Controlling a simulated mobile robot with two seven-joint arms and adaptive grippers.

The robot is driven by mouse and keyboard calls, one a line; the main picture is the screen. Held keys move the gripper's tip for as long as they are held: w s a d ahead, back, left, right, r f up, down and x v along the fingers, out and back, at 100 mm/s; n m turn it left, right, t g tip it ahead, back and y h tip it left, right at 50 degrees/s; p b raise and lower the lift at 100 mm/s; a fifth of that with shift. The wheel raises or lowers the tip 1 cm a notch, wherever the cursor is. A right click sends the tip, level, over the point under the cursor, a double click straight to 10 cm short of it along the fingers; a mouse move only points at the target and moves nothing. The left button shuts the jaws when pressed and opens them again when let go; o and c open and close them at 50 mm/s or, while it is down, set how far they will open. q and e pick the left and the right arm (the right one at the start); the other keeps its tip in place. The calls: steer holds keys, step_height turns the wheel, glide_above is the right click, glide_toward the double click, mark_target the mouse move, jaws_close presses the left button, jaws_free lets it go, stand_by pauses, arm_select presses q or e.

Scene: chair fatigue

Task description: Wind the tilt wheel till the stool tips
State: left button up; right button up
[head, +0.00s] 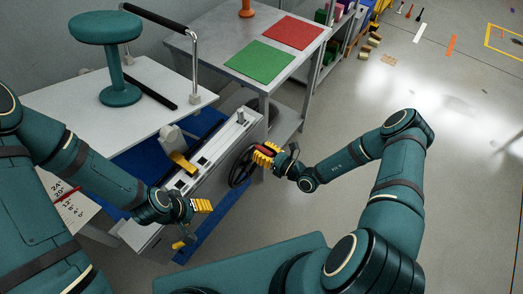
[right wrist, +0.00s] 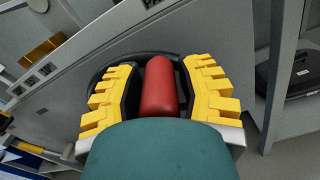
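The teal stool (head: 107,32) stands upright on a white tabletop at the upper left of the head view. The black tilt wheel (head: 240,170) is on the side of a long grey machine (head: 215,155). My right gripper (head: 265,154) is at the wheel's right side. In the right wrist view its yellow fingers (right wrist: 160,88) are closed in on both sides of the wheel's red handle (right wrist: 160,88); part of the black rim shows behind. My left gripper (head: 190,224) is open and empty at the machine's near end.
A grey table with a green mat (head: 259,61) and a red mat (head: 292,32) stands behind. A chrome-and-black rail (head: 193,60) rises by the white tabletop. A dark case (right wrist: 300,78) lies on the right in the wrist view. The floor at the right is mostly clear.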

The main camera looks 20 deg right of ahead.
steer(key=shift+o, duration=1)
steer(key=v, duration=1.2)
steer(key=shift+s+d, duration=0.1)
